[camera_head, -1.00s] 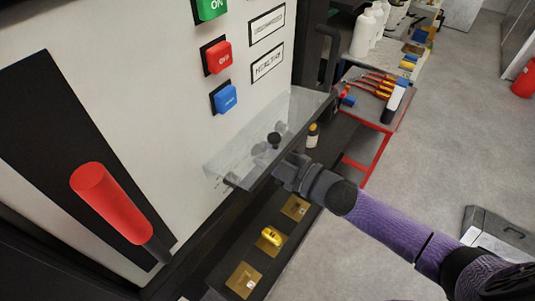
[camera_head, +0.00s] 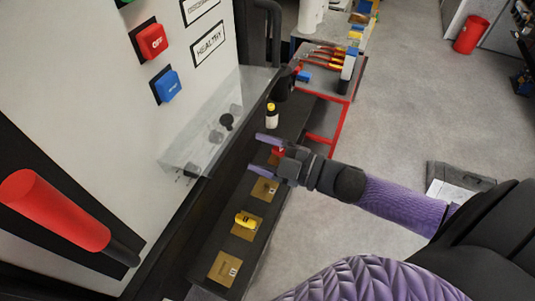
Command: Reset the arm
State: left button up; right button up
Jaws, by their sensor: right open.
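My right gripper (camera_head: 256,156) is open, its two purple fingers apart and pointing left toward the control panel (camera_head: 95,90). Its arm comes in from the right. Nothing shows held between the fingers. A red object (camera_head: 278,152) appears right by the gripper on the dark shelf, partly hidden by it; I cannot tell whether they touch. The clear cover (camera_head: 200,150) with a dark knob (camera_head: 226,121) juts from the panel just left of the gripper. A large red lever handle (camera_head: 52,210) is at the left. My left gripper is out of view.
The panel carries a red OFF button (camera_head: 151,41) and a blue button (camera_head: 167,86). Below the gripper, a yellow object (camera_head: 245,220) sits on a gold plate. A red-framed cart (camera_head: 325,125) holds tools.

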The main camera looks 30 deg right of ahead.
jog(key=shift+v, duration=0.95)
